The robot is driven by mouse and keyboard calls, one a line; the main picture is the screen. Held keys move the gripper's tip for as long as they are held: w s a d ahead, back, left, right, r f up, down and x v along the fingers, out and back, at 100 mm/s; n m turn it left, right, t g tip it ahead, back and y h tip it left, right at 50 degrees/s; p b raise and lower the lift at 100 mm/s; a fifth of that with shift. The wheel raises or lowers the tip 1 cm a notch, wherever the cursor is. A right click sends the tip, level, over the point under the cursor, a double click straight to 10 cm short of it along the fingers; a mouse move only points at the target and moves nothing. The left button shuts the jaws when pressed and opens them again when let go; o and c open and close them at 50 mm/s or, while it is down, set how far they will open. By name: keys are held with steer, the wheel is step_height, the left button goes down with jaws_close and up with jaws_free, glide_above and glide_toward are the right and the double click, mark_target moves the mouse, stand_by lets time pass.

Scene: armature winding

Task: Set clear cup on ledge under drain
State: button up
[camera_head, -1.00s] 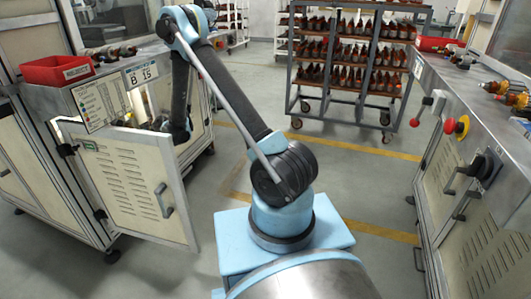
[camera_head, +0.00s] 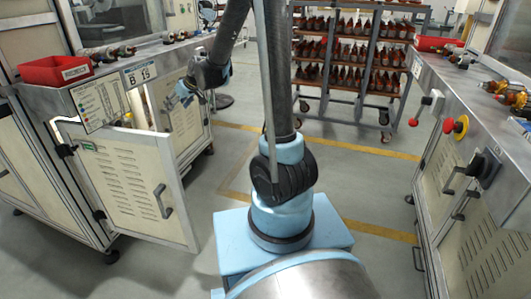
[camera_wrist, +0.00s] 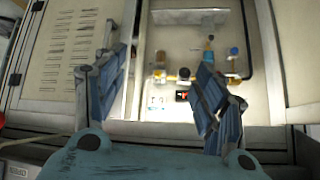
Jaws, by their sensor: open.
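My gripper (camera_head: 184,97) hangs outside the open cabinet on the left, in front of its opening. In the wrist view my gripper (camera_wrist: 160,72) is open, with its two fingers spread wide and nothing between them close by. Beyond the fingers is the lit white cabinet interior (camera_wrist: 180,45), with piping and brass-coloured fittings (camera_wrist: 172,76). I cannot make out a clear cup, a ledge or a drain for certain in either view.
The vented cabinet door (camera_head: 135,185) stands open towards me. A red bin (camera_head: 55,70) sits on the cabinet top. A rack of brown parts (camera_head: 350,55) stands behind, and a machine with a red button (camera_head: 447,124) is at right. The floor between is clear.

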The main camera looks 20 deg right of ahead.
steer(key=s+d+r+m+h, duration=0.2)
steer(key=s+d+r, duration=0.1)
steer(key=s+d, duration=0.75)
steer(key=s+d+f+m+g+h, duration=0.1)
steer(key=s+d+f, duration=0.1)
steer(key=s+d, duration=0.4)
steer(key=s+d+f+m+g+h, duration=0.1)
steer(key=s+d, duration=0.5)
steer(key=s, duration=0.7)
steer(key=s+d+f+m+g+h, duration=0.2)
steer(key=s+d+f+m, duration=0.1)
steer(key=s+d, duration=0.4)
steer(key=s+f, duration=0.1)
steer(key=s, duration=0.2)
steer(key=shift+f, duration=0.1)
